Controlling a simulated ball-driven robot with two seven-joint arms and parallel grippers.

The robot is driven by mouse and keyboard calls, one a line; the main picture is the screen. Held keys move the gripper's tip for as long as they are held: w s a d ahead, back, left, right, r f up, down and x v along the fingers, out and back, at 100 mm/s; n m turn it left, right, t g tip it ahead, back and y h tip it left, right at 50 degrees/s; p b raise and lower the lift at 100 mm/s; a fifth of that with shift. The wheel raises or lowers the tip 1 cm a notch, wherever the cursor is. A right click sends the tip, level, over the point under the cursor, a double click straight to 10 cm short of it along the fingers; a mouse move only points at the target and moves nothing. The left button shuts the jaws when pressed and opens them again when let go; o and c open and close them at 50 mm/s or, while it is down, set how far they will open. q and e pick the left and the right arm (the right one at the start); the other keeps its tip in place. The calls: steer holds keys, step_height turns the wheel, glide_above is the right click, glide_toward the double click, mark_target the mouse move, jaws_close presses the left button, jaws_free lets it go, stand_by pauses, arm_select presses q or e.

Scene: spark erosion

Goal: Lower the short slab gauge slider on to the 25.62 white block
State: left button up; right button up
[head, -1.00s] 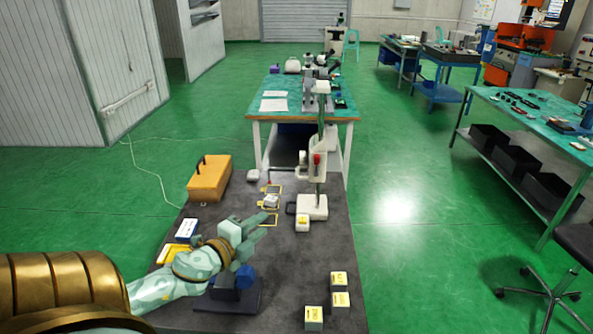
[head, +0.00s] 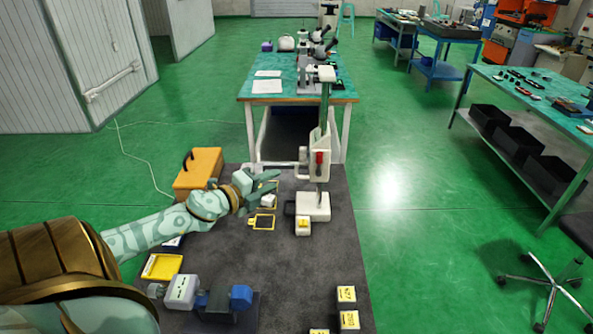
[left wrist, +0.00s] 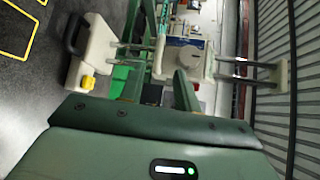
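The gauge stands at the table's far end, with a white base (head: 318,204), an upright column and a white slider (head: 320,168) with a red knob. The slider is well above the base. A white block with a yellow label (head: 303,226) sits at the base's front; its number is unreadable. My left gripper (head: 276,186) is left of the slider, fingers apart and empty. In the left wrist view the gauge lies sideways: the slider (left wrist: 182,58) shows beyond my fingertips (left wrist: 160,75), the base (left wrist: 92,52) and labelled block (left wrist: 87,83) at left. My right gripper is out of view.
An orange case (head: 198,174) stands behind my left forearm. A blue-ended device (head: 240,297) and a yellow tray (head: 162,267) are nearer. Labelled blocks (head: 347,294) stand at front right. The mat's middle is clear.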

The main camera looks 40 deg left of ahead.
mark_target(297, 169)
arm_select(q)
steer(key=w, duration=0.3)
steer(key=w+f, duration=0.1)
steer(key=w, duration=0.6)
steer(key=shift+d+f, duration=0.3)
steer(key=shift+f, duration=0.1)
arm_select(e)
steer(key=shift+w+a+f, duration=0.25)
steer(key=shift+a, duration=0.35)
